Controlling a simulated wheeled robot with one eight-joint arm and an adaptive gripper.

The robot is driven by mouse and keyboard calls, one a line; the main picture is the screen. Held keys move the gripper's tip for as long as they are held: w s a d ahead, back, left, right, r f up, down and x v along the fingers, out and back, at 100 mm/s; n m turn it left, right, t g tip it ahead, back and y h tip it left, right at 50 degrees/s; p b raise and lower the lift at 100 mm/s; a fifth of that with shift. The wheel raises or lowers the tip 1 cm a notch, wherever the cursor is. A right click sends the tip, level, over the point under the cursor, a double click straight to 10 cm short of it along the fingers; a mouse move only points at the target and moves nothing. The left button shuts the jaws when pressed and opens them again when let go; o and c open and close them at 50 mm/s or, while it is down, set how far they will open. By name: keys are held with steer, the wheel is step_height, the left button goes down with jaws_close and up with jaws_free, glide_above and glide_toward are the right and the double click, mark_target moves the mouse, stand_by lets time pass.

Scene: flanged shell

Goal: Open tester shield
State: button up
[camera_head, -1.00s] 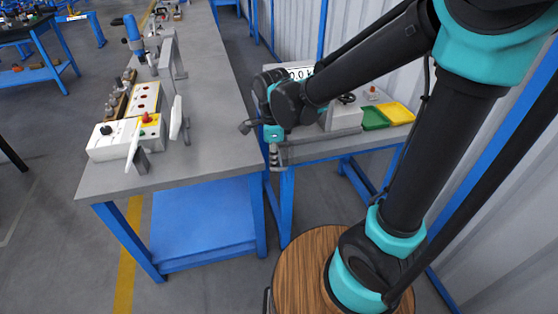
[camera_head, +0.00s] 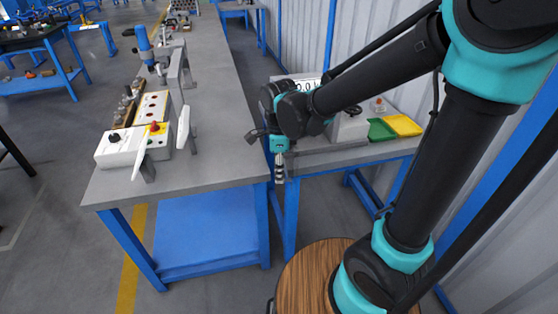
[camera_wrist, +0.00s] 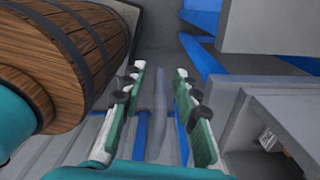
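The tester stands on the right-hand bench, mostly behind my arm. Its white display (camera_head: 308,85) and a grey housing (camera_head: 350,126) show in the head view. I cannot pick out its shield clearly there. In the wrist view a grey box-like housing (camera_wrist: 240,125) with a hollow side is at the right; I cannot tell whether it belongs to the tester. My gripper (camera_head: 281,172) points down at the near left corner of that bench, beside the gap between the benches. In the wrist view its green fingers (camera_wrist: 160,100) are apart, with nothing seen held between them.
Green (camera_head: 381,130) and yellow (camera_head: 404,125) trays lie right of the tester. The long grey workbench (camera_head: 215,165) on the left carries a white control box (camera_head: 118,148) and upright white panels (camera_head: 183,128). Corrugated wall (camera_head: 470,190) lies on the right.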

step_height(320, 180, up, 12)
steer(key=shift+f, duration=0.15)
stand_by(0.3)
